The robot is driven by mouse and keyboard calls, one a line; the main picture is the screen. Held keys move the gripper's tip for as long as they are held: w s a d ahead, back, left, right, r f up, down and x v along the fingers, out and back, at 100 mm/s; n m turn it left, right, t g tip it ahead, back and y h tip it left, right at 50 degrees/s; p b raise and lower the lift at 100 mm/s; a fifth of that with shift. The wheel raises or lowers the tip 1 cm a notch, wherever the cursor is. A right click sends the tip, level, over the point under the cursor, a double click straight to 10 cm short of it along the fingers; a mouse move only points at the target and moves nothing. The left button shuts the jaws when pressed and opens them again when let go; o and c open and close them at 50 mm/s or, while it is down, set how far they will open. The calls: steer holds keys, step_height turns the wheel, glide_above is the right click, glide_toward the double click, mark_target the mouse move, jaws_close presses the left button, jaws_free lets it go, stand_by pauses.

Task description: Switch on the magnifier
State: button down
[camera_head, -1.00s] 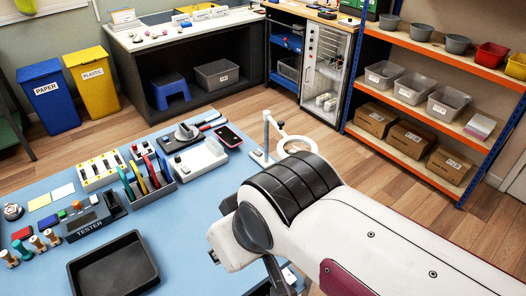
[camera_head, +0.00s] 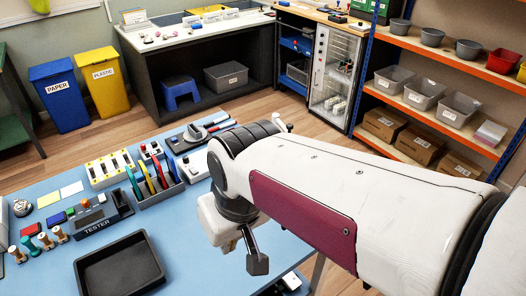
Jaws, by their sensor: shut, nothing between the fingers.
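The magnifier is almost wholly hidden behind my arm. Only the top of its post (camera_head: 275,117) and a small dark knob show above the arm's upper edge. Its ring, its base and any switch are out of sight. My gripper (camera_head: 257,263) is a dark, narrow shape hanging below the white wrist, over the front right of the blue table. It appears shut and empty, and stands well apart from the magnifier, nearer the camera.
A black tray (camera_head: 84,266) lies at the table's front. The tester (camera_head: 97,222), a rack of coloured tools (camera_head: 160,190) and a white device (camera_head: 193,166) stand left of my arm. Blue table (camera_head: 185,247) is bare between tray and wrist. Shelves (camera_head: 440,130) stand behind.

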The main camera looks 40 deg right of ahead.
steer(key=w+a+m+t+y, duration=0.2)
steer(key=w+m+t, duration=0.1)
steer(key=w, duration=2.5)
steer(key=w+d+m+t+h, duration=0.15)
steer(key=w+d, duration=0.25)
steer(key=w, duration=0.6)
steer(key=w+d+m+t+h, duration=0.1)
steer(key=w+d+m+t, duration=0.2)
steer(key=w, duration=0.8)
steer(key=w+d+f+m+g+h, duration=0.1)
steer(key=w+d+f+m+h, duration=0.15)
steer(key=d, duration=0.45)
steer(key=w+d+f+m+h, duration=0.2)
steer(key=d+h, duration=0.1)
steer(key=d, duration=0.4)
steer(key=w+d+f+m+g+h, duration=0.1)
steer(key=w+d+f+m+h, duration=0.15)
steer(key=d, duration=0.45)
steer(key=s+d+f+m+g+h, duration=0.2)
steer(key=s+d+f+m+g, duration=0.15)
steer(key=s+d+g, duration=0.2)
steer(key=s+a+f+n+g+y, duration=0.1)
steer(key=s+g, duration=0.3)
steer(key=s, duration=0.6)
steer(key=shift+a+g, duration=0.3)
steer(key=shift+a, duration=0.25)
